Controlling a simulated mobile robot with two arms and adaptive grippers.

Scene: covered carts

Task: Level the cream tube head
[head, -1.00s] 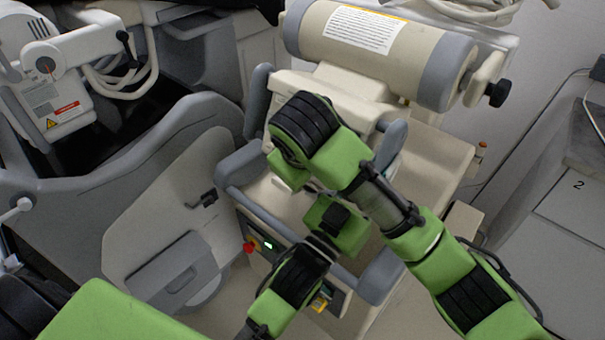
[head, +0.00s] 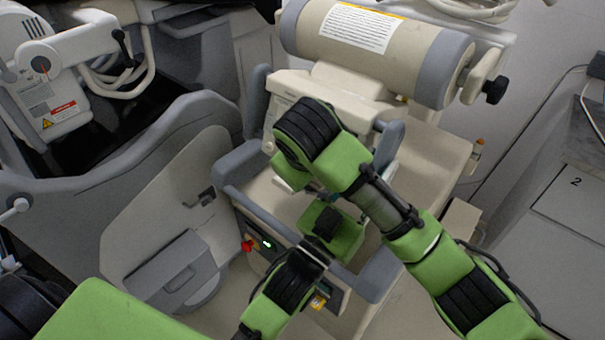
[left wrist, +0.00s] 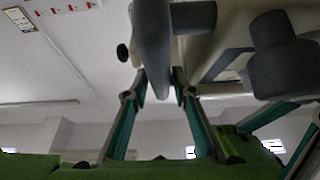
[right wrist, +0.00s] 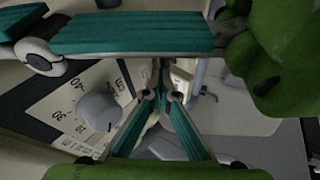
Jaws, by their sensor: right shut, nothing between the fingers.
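The cream tube head (head: 375,55), with grey end bands, is at the top of the head view. Its cylinder slopes down to the right in the picture. Grey handles flank the cream box below it; the right handle (head: 391,142) shows beside my arm. My left gripper (left wrist: 160,82) points up, its teal fingers on either side of a grey handle (left wrist: 153,40), apparently closed on it. In the head view my right arm partly hides the left gripper's fingers. My right gripper (right wrist: 163,90) is shut and empty, near a white centimetre scale (right wrist: 85,95).
A black knob (head: 495,91) sticks out at the tube head's right end. Below is a cream cart with a grey rail, a red button (head: 247,245) and a green display. Another grey-and-cream unit (head: 160,215) fills the left. A cabinet (head: 575,205) stands at the right.

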